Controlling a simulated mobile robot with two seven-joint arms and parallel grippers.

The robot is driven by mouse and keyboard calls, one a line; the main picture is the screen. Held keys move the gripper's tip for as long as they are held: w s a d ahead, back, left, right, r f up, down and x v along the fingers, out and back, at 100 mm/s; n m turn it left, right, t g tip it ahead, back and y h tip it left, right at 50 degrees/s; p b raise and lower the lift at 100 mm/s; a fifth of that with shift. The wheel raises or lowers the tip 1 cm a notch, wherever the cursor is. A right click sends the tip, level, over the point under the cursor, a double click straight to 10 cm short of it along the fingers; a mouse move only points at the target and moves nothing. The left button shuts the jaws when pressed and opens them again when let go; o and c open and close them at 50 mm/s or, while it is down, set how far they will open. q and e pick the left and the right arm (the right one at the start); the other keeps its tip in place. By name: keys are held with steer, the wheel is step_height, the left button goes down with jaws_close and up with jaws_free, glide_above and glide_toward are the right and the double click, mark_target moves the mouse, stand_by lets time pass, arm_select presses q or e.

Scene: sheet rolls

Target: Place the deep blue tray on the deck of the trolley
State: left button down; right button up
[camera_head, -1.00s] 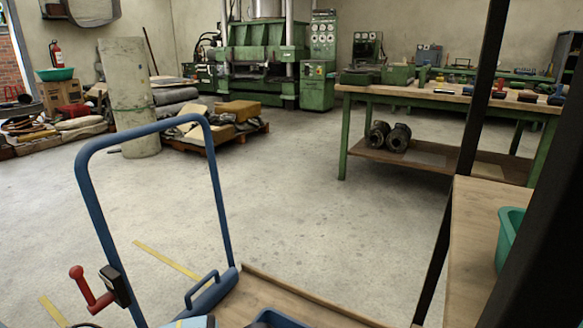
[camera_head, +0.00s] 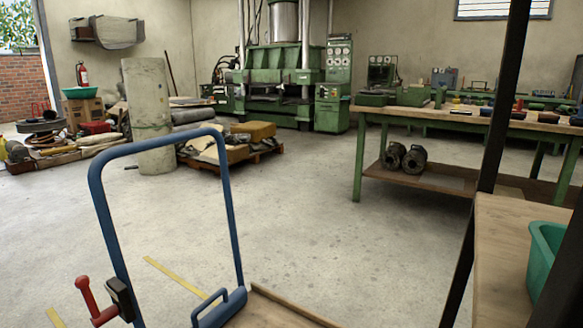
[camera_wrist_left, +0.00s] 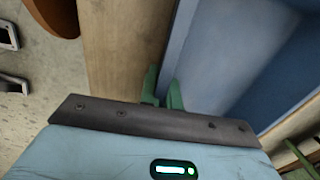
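The trolley has a blue push handle (camera_head: 165,135) and a wooden deck (camera_head: 265,308), at the bottom of the head view. The deck (camera_wrist_left: 125,45) also shows in the left wrist view. The deep blue tray (camera_wrist_left: 225,45) fills the right of the left wrist view, its near wall beside the bare deck wood. Whether it rests flat on the deck is not clear. My left gripper (camera_wrist_left: 163,92) has its green fingertips at that wall, one on each side, with a small gap. Whether they press on it cannot be told. My right gripper is not in view.
A wooden shelf (camera_head: 510,250) with a green tub (camera_head: 546,255) and dark post (camera_head: 490,130) stands at the right. A green-framed workbench (camera_head: 450,118) is behind. A red lever (camera_head: 88,298) is beside the trolley handle.

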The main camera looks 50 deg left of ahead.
arm_select(q)
steer(key=c, duration=1.6)
jaws_free()
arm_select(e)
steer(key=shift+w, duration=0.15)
